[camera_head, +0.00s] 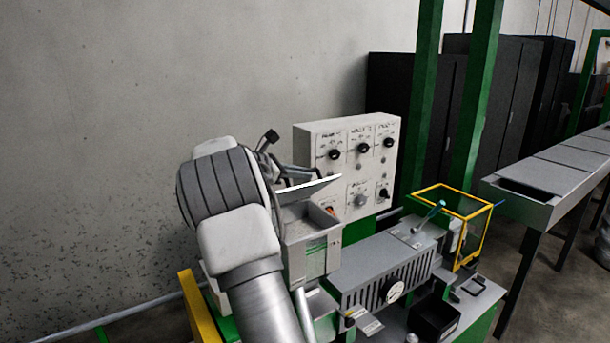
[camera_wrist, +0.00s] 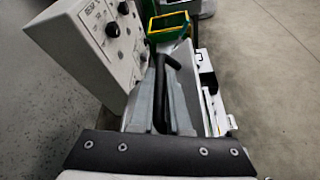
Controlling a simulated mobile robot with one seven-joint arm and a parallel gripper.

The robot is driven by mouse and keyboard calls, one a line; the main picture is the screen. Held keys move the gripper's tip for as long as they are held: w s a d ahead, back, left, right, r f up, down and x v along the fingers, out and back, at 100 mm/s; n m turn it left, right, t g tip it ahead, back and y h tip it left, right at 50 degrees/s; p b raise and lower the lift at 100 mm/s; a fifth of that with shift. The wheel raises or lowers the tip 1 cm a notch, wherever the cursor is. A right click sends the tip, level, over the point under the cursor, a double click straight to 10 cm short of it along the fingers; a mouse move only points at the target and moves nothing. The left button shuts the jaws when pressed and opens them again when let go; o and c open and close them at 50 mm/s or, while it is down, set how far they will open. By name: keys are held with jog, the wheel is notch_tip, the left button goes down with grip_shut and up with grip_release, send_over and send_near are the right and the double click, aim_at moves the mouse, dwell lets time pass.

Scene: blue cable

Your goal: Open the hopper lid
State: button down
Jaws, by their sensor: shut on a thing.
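The hopper (camera_head: 308,250) is a pale grey box with an open top, just right of my arm in the head view. Its lid (camera_head: 305,188) is a thin grey panel, raised and tilted above the opening, with a bright upper edge.
A white control panel (camera_head: 348,160) with black knobs stands close behind the hopper. A grey machine housing (camera_head: 385,265) with a gauge and a yellow-framed guard (camera_head: 470,225) are to the right. Green posts (camera_head: 475,110) rise behind.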

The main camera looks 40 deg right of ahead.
jog(key=shift+n+g, duration=0.6)
jog(key=shift+n, duration=0.3)
jog(key=shift+w+d+r, duration=0.1)
jog(key=shift+w+r, duration=0.25)
jog(key=shift+w, duration=0.3)
jog(key=shift+w+d+r, duration=0.1)
jog(key=shift+w+r, duration=0.3)
jog(key=shift+w, duration=0.25)
jog(key=shift+w+r, duration=0.35)
jog(key=shift+w, duration=0.3)
jog(key=shift+w+d+r, duration=0.1)
jog(key=shift+w+r, duration=0.25)
jog(key=shift+w, duration=0.5)
jog(key=c, duration=1.2)
grip_release()
jog(key=shift+w, duration=0.1)
jog(key=shift+o, duration=0.2)
jog(key=v, duration=1.7)
jog(key=shift+r, duration=0.2)
